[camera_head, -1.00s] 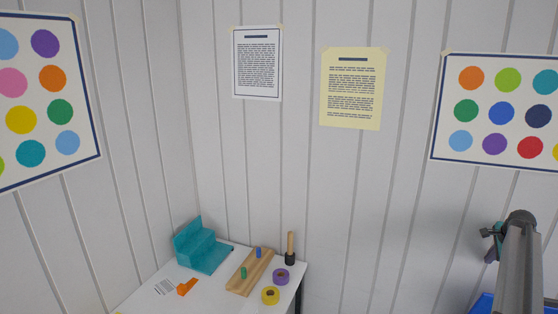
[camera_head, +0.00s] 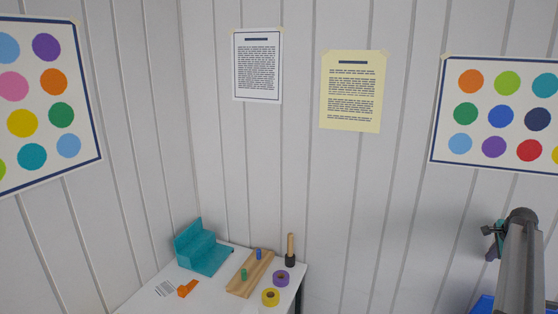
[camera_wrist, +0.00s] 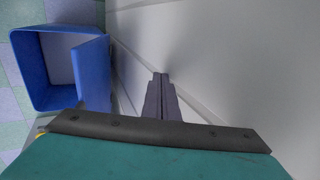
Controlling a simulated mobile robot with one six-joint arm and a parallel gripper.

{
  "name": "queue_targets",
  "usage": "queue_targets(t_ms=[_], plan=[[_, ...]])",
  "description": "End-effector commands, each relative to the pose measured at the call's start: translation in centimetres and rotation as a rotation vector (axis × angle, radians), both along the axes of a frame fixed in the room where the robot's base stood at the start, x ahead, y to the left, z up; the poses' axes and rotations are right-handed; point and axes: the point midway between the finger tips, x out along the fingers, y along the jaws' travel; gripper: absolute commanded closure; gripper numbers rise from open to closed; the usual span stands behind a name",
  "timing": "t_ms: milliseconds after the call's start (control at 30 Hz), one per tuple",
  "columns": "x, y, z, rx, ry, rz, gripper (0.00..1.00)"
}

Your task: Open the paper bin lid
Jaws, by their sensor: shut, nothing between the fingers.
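The blue paper bin (camera_wrist: 45,85) is at the left in the wrist view, seen from above with its rim showing. Its mouth shows a pale grey area, and a blue panel (camera_wrist: 91,72) covers the right part. I cannot tell whether this panel is the lid or a wall. A small blue piece of the bin also shows at the lower right edge in the head view (camera_head: 483,304), mostly behind my arm. My gripper (camera_wrist: 159,80) is shut and empty, to the right of the bin and apart from it in the picture, in front of the pale wall.
A white table (camera_head: 210,298) stands in the corner in the head view. It holds a teal stepped block (camera_head: 204,250), a wooden rail (camera_head: 247,277), tape rolls (camera_head: 271,297) and an orange piece (camera_head: 187,288). Checkered floor (camera_wrist: 12,110) shows left of the bin.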

Motion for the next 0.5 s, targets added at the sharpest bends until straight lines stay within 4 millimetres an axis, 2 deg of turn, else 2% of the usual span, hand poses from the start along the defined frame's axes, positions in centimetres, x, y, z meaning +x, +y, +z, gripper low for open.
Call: queue_targets(t_ms=[500], plan=[[-1.8, 0.7, 2.1, 0.002, 0.005, 0.000, 1.00]])
